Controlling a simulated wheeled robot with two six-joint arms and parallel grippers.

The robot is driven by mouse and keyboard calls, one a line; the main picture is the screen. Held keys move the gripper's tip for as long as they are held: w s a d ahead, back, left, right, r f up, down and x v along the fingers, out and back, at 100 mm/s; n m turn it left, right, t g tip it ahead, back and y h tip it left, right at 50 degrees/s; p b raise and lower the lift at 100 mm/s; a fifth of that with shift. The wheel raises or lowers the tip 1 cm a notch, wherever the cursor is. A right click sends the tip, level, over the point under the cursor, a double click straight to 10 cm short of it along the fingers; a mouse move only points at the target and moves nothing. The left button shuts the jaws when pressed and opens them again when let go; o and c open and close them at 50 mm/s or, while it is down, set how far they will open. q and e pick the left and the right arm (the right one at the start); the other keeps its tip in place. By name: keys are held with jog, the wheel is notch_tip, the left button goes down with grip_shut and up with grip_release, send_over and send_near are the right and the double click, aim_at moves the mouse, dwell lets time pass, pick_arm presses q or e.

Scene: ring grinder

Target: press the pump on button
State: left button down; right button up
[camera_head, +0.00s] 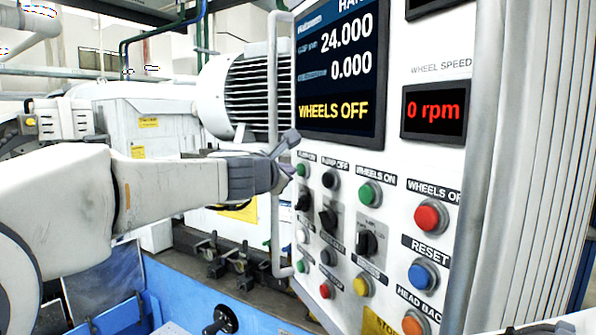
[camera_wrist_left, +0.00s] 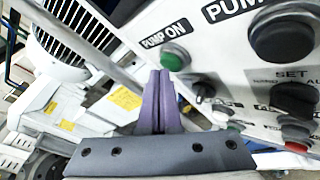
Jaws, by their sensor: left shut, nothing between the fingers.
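The pump on button is a green round button (camera_head: 302,170) at the upper left of the white control panel's button rows. In the left wrist view the green button (camera_wrist_left: 174,60) sits under the label "PUMP ON". My left gripper (camera_head: 290,152) is shut and empty, its fingers pointing at the panel. In the left wrist view its fingertips (camera_wrist_left: 160,74) are close to the lower left of the green button. I cannot tell whether they touch the panel. My right gripper is not in view.
The black pump off button (camera_head: 330,180) is right of the green one. A green wheels on button (camera_head: 370,194) and red wheels off button (camera_head: 431,217) follow. A vertical grey handle bar (camera_head: 274,90) runs along the panel's left edge. The screen (camera_head: 338,70) reads "WHEELS OFF".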

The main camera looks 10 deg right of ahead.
pick_arm(q)
jog(key=shift+w+d, duration=0.15)
jog(key=shift+d, duration=0.3)
dwell(0.5)
jog(key=shift+a, duration=0.1)
jog(key=shift+s+a, duration=0.35)
jog(key=shift+a, duration=0.45)
jog(key=a, duration=0.1)
jog(key=s+a, duration=0.1)
jog(key=a, duration=0.2)
jog(key=shift+s+a+b, duration=0.3)
jog(key=shift+s+a, duration=0.05)
jog(key=shift+s, duration=0.05)
